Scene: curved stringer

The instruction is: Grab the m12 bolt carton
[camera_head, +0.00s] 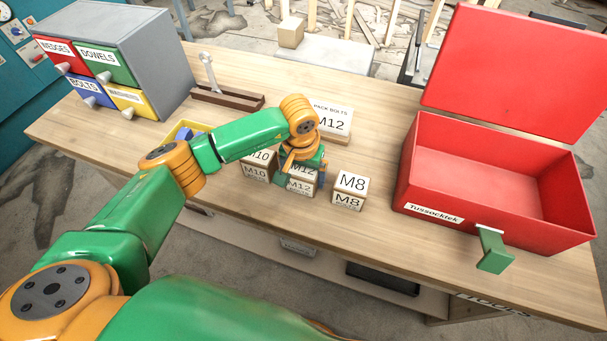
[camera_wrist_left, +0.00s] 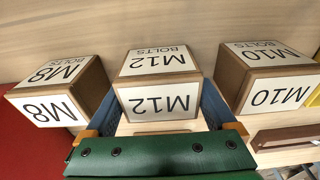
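The M12 bolt carton (camera_head: 300,187) stands on the workbench between the M10 carton (camera_head: 257,174) and the M8 carton (camera_head: 348,192). It is a small brown box with white M12 labels, partly hidden by my left gripper (camera_head: 304,172) in the head view. In the left wrist view the M12 carton (camera_wrist_left: 158,62) is between the two blue fingers of my left gripper (camera_wrist_left: 160,98), one on each side. The fingers look open around it, close to its sides; firm contact does not show. My right gripper is not in view.
A sign reading PACK BOLTS M12 (camera_head: 331,118) stands behind the cartons. An open red toolbox (camera_head: 440,213) is on the right. A drawer cabinet (camera_head: 150,60), a brown wooden holder (camera_head: 228,96) and a yellow bin (camera_head: 180,131) are on the left. Bare bench lies between cartons and toolbox.

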